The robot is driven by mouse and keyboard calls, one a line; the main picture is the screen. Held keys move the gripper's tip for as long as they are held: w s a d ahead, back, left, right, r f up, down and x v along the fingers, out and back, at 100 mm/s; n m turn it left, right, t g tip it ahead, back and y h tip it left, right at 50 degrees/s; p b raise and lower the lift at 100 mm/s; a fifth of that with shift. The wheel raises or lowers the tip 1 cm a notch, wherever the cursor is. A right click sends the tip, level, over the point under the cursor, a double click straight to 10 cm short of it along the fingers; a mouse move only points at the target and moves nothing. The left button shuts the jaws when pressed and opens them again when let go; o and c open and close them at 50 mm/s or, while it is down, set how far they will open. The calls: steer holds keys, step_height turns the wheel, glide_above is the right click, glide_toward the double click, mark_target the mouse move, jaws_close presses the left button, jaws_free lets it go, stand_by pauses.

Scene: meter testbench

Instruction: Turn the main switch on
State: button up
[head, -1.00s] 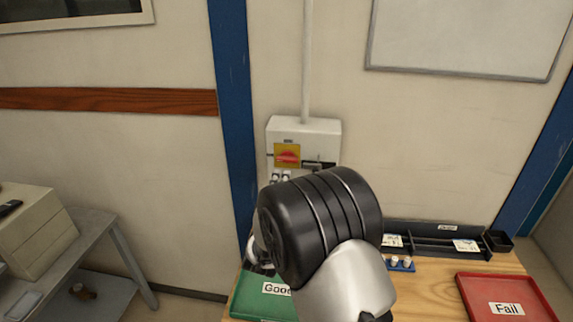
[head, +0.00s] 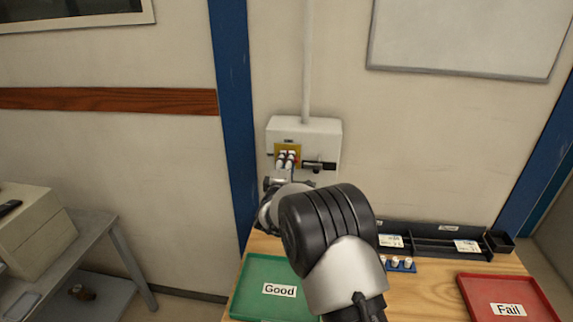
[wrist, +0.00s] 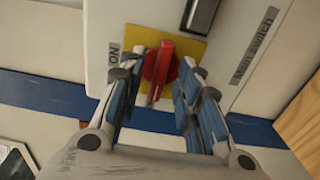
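The main switch is a red rotary handle (wrist: 160,72) on a yellow plate (wrist: 144,36), on the front of a white wall box (head: 320,130). In the wrist view the handle runs roughly up and down the picture. My gripper (wrist: 162,61) is open, with one finger on each side of the handle. I cannot tell whether either finger touches it. In the head view my gripper (head: 287,158) is in front of the yellow plate and hides most of the red handle.
An "ON" label (wrist: 112,60) and a "Main switch" label (wrist: 255,45) flank the plate. Below stands a wooden bench (head: 430,290) with a green "Good" tray (head: 262,305), a red "Fail" tray (head: 490,290) and a black rack (head: 435,228). A grey conduit (head: 307,60) rises above the box.

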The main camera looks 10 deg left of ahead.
jaws_close()
stand_by(0.5)
steer(key=m+b, duration=1)
steer(key=m, duration=0.8)
steer(key=shift+b, duration=0.35)
stand_by(0.4)
steer(key=shift+o, duration=0.2)
jaws_free()
